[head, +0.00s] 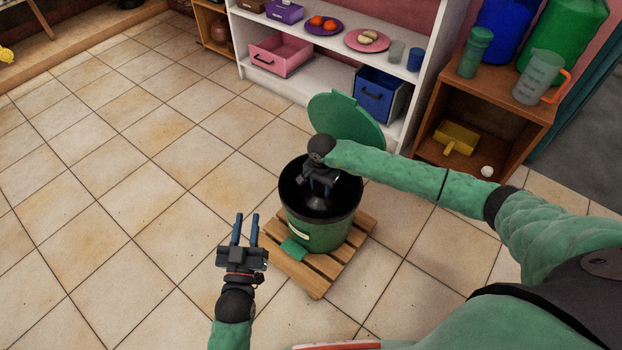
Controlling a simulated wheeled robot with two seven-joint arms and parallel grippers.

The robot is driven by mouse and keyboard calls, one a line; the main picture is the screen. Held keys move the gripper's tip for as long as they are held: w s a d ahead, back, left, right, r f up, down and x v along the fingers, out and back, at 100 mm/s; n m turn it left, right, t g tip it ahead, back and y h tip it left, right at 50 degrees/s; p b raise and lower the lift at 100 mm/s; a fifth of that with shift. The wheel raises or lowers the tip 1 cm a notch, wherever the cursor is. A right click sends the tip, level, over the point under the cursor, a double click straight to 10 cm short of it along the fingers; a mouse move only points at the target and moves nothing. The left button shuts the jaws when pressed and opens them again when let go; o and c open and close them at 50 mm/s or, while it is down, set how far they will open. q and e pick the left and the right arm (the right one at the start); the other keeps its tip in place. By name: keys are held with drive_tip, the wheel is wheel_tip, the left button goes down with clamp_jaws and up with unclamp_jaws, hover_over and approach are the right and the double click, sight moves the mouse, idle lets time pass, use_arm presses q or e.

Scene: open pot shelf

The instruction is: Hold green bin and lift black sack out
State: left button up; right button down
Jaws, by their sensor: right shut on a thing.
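The green bin (318,236) stands upright on a wooden slatted pallet (316,286). Its round green lid (347,119) is tipped open at the back, and a green pedal (293,250) shows at its front. The black sack (318,205) is inside the bin, its dark top showing below the rim. My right gripper (319,188) reaches down into the bin's mouth and is shut on the top of the sack. My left gripper (245,230) is open and empty, to the left of the bin and apart from it, its fingers pointing away from me.
A white shelf (427,75) behind holds plates of food, cups, a pink drawer bin (281,54) and a blue one (379,94). A wooden cabinet (497,95) at right carries a jug (538,77) and large containers. The tiled floor at left is clear.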

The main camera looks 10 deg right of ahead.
use_arm(q)
drive_tip(key=shift+o, duration=0.8)
drive_tip(key=w+d+f+m+g+h, duration=0.1)
drive_tip(key=w+d+f+g, duration=0.1)
drive_tip(key=w+d, duration=0.3)
drive_tip(key=w+d+f+m+g, duration=0.1)
drive_tip(key=w+d+g, duration=0.2)
drive_tip(key=w, duration=0.6)
drive_tip(key=shift+w+d+f+m+h, duration=0.2)
drive_tip(key=shift+d+f+m+h, duration=0.15)
drive_tip(key=shift+d, duration=0.8)
drive_tip(key=g+y, duration=0.8)
drive_tip(key=g, duration=0.6)
hover_over(282, 177)
drive_tip(key=shift+m, duration=0.45)
drive_tip(key=f, duration=0.4)
drive_tip(key=shift+d+f, duration=0.2)
drive_tip(key=shift+f, duration=0.1)
drive_tip(key=shift+s+a+f+g, duration=0.1)
drive_tip(key=shift+a+g, duration=0.1)
drive_tip(key=shift+g, duration=0.1)
wheel_tip(282, 177, down, 12)
drive_tip(key=shift+r, duration=0.15)
